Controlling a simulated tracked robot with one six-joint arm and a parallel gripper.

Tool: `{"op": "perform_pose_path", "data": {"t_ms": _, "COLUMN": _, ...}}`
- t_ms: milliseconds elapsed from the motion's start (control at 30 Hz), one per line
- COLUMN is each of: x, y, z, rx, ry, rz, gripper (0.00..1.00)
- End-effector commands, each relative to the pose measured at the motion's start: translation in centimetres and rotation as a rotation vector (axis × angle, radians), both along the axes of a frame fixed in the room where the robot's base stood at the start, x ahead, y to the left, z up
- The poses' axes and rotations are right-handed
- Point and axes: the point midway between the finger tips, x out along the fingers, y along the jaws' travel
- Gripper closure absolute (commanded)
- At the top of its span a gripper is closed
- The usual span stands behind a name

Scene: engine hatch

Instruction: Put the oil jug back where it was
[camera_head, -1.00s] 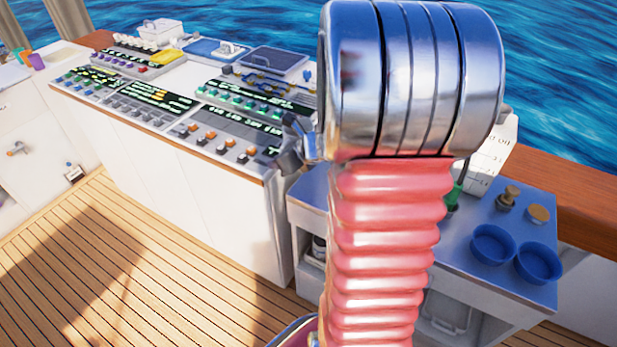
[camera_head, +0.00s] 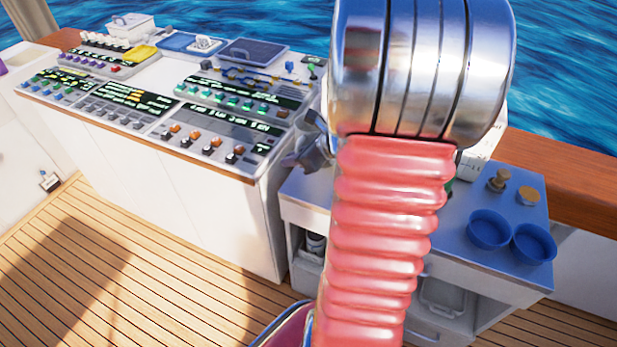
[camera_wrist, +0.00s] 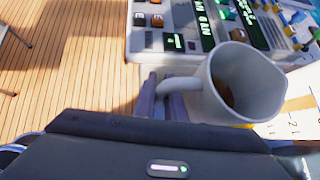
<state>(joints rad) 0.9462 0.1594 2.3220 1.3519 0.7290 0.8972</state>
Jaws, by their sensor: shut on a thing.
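The oil jug (camera_wrist: 209,98) is a pale grey-white, mug-like vessel with a handle and brown liquid inside, seen from above in the wrist view. My gripper (camera_wrist: 163,98) is shut on its handle, and the jug hangs to the right of the fingers. In the head view my gripper (camera_head: 312,148) shows only in part at the left of my arm, and I cannot make out the jug there. My arm hides much of the blue-topped bench (camera_head: 470,255).
Two blue bowls (camera_head: 488,230) and brass-coloured parts (camera_head: 498,180) stand on the bench's right side. A white item with printed marks (camera_head: 484,143) stands behind. The control console (camera_head: 215,165) is on the left. The wooden deck (camera_head: 120,270) shows clear floor.

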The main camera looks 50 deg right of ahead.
Motion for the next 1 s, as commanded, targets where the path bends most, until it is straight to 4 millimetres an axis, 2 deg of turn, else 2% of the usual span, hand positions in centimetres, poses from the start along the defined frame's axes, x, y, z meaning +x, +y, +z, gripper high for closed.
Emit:
{"op": "perform_pose_path", "data": {"t_ms": 467, "x": 0.1, "y": 0.2, "z": -5.3, "rx": 0.002, "ry": 0.002, "rz": 0.004, "gripper": 1.0}}
{"op": "perform_pose_path", "data": {"t_ms": 867, "x": 0.2, "y": 0.2, "z": -5.7, "rx": 0.0, "ry": -0.001, "rz": 0.006, "gripper": 1.0}}
{"op": "perform_pose_path", "data": {"t_ms": 1000, "x": 0.2, "y": 0.2, "z": -6.4, "rx": 0.003, "ry": 0.001, "rz": 0.004, "gripper": 1.0}}
